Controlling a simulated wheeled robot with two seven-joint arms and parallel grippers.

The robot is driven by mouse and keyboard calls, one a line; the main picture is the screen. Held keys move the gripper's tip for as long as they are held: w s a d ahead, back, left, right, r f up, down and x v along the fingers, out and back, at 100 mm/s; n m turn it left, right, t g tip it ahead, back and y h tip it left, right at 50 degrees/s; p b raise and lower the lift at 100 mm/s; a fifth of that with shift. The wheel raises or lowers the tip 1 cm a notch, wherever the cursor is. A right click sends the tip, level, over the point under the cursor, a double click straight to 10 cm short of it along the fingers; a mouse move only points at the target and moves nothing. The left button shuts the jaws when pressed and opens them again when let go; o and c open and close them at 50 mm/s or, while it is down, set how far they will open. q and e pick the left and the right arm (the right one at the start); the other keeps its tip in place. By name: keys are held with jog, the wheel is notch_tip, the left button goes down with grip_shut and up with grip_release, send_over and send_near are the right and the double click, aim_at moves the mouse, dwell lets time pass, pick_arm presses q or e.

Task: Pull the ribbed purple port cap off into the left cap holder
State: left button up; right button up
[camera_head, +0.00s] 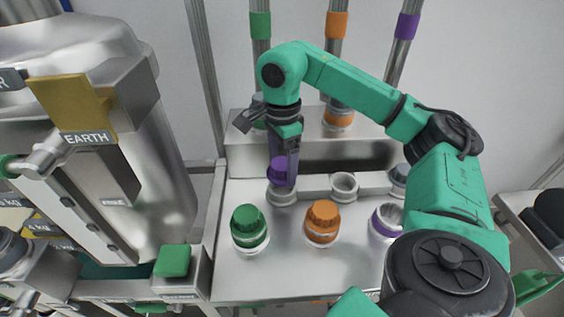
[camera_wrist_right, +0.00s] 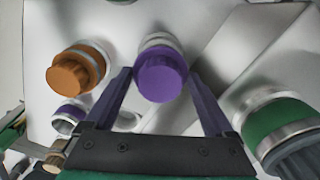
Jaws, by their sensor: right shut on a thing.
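The ribbed purple port cap (camera_head: 278,170) is between the fingers of my right gripper (camera_head: 285,172), which points down and is shut on it. The cap is at the left cap holder (camera_head: 282,196), a pale ring at the left end of the holder row. I cannot tell whether it is seated or just above. In the right wrist view the purple cap (camera_wrist_right: 160,74) is between the two fingertips (camera_wrist_right: 160,78), with a pale collar behind it. The purple-rimmed port (camera_head: 385,222) stands open and uncapped, partly hidden by my right arm. My left gripper is not in view.
A green cap (camera_head: 248,225) and an orange cap (camera_head: 322,220) sit on their ports in front of the holders. The middle holder (camera_head: 344,186) is empty. Pipes rise behind.

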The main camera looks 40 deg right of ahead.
jog(key=shift+f+b, duration=0.45)
jog(key=shift+f, duration=0.4)
jog(key=shift+f, duration=0.15)
jog(key=shift+f+b, duration=0.35)
jog(key=shift+f, duration=0.05)
jog(key=shift+f, duration=0.15)
jog(key=shift+f+b, duration=0.3)
jog(key=shift+f, duration=0.05)
jog(key=shift+f, duration=0.15)
jog(key=o, duration=1.4)
